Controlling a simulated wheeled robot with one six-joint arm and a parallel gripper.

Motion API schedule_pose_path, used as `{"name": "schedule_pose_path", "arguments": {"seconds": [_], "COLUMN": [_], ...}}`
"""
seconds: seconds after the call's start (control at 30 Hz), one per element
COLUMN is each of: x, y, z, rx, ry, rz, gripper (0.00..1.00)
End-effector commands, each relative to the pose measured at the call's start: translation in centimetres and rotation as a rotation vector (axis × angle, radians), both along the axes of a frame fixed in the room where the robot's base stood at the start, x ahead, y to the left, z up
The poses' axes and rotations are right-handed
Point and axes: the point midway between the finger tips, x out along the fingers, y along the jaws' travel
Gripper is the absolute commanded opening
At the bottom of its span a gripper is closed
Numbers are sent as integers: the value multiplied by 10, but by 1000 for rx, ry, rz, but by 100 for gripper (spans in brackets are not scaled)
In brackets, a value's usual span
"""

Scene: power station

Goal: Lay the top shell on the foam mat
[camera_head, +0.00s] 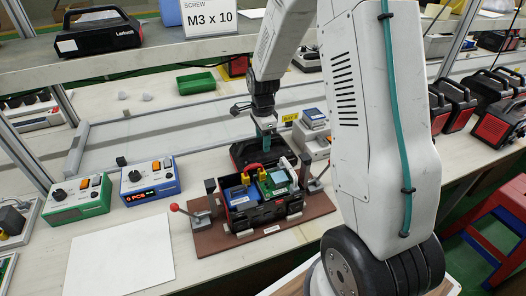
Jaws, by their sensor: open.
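A black shell (242,154), which looks like the top shell, is behind the fixture, directly below my gripper (267,146). My gripper points down and is open. Its fingertips are small here and partly merge with the shell, so I cannot tell whether they touch it. A flat white mat (120,258), which looks like the foam mat, lies at the front left of the bench with nothing on it. An open black lower housing (262,214) with a blue block and a green circuit board sits in the brown fixture (215,248).
A red-knobbed lever (174,207) sticks out left of the fixture, near the mat. A blue counter box (150,180) and a green control box (78,200) stand behind the mat. An upper shelf (150,52) crosses behind. Finished units (495,115) stand at the right.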

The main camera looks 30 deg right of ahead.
Motion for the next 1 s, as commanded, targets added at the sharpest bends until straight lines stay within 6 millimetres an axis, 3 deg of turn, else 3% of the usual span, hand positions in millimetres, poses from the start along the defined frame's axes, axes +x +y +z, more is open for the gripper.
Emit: {"name": "schedule_pose_path", "arguments": {"seconds": [0.27, 0.43, 0.77, 1.0], "x": [0, 0, 0, 1], "y": [0, 0, 0, 0], "z": [-3, -3, -1, 30], "rx": [0, 0, 0, -1], "ry": [-1, -1, -2, -7], "rz": [1, 1, 1, 1], "gripper": [46, 0, 0, 0]}}
